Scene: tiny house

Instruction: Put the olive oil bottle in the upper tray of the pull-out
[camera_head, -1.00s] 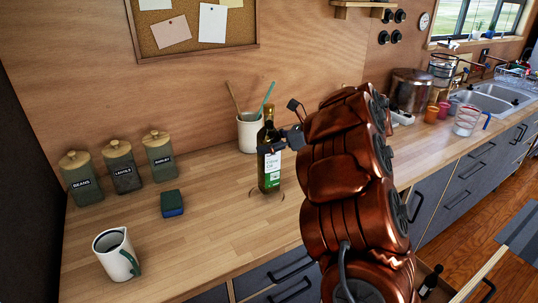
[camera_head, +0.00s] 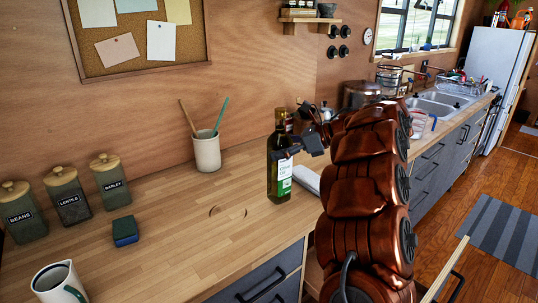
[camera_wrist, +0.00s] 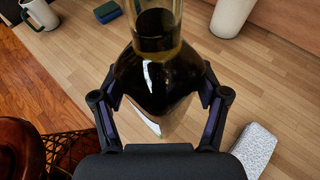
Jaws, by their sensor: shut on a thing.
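The olive oil bottle (camera_head: 279,168) is dark green with a white and green label and is upright above the right part of the counter. It appears raised off the wood. My gripper (camera_head: 297,146) is shut around its upper body from the right. The pull-out shows only as a wooden panel edge (camera_head: 446,268) at the lower right, mostly behind my arm. Its upper tray is hidden.
On the wooden counter (camera_head: 160,240) stand several lidded jars (camera_head: 67,195), a sponge (camera_head: 125,231), a jug (camera_head: 58,284) and a utensil crock (camera_head: 207,152). A light grey block-like item (camera_wrist: 252,148) lies near the bottle. Floor with a striped rug (camera_head: 500,240) is at right.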

